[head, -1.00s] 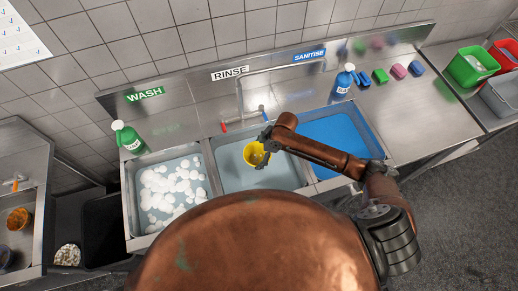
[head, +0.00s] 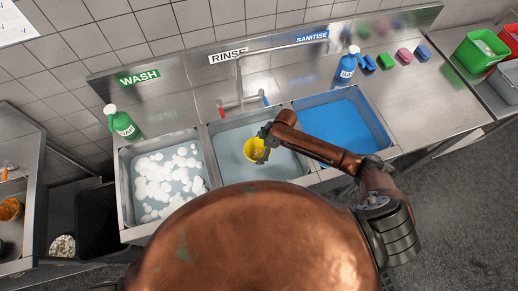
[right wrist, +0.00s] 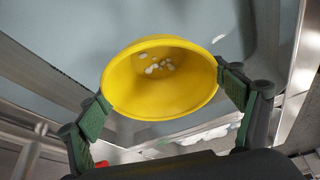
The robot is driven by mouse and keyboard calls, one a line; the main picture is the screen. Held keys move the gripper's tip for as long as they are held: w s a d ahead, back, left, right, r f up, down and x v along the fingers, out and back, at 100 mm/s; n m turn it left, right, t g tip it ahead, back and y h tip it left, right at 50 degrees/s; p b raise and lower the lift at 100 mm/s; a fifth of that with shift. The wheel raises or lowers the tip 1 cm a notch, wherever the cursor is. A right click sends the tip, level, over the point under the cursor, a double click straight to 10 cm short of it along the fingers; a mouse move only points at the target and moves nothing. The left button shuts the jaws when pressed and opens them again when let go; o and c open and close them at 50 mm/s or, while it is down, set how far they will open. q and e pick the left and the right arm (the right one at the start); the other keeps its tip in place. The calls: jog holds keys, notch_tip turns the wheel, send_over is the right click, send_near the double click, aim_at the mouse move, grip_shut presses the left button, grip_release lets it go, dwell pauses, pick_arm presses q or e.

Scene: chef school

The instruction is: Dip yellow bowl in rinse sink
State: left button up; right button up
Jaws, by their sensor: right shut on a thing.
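The yellow bowl (head: 252,151) is over the middle basin, the rinse sink (head: 230,172), under the RINSE sign. My right gripper (head: 265,143) is shut on the yellow bowl. In the right wrist view the bowl (right wrist: 160,88) is tilted with its mouth toward the camera, between the two green-padded fingers of the gripper (right wrist: 165,95). A few white foam bits lie inside the bowl. I cannot tell whether the bowl touches the water. My left gripper is not in view.
The wash sink (head: 125,185) with white foam is on the left, and the sanitise sink (head: 345,130) with blue liquid is on the right. A tap (head: 240,92) stands behind the rinse sink. A green bottle (head: 122,124) and a blue bottle (head: 348,66) stand on the counter.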

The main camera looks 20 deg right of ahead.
notch_tip(320, 180, down, 20)
jog(key=b, duration=1.1)
jog(key=shift+r, duration=0.25)
jog(key=shift+f+b, duration=0.1)
jog(key=shift+b, duration=0.2)
jog(key=shift+f+b, duration=0.3)
jog(key=shift+f, duration=0.2)
jog(key=shift+a, duration=0.15)
jog(key=shift+a, duration=0.5)
jog(key=shift+d, duration=0.2)
jog(key=shift+d+p, duration=0.3)
jog(key=shift+d, duration=0.15)
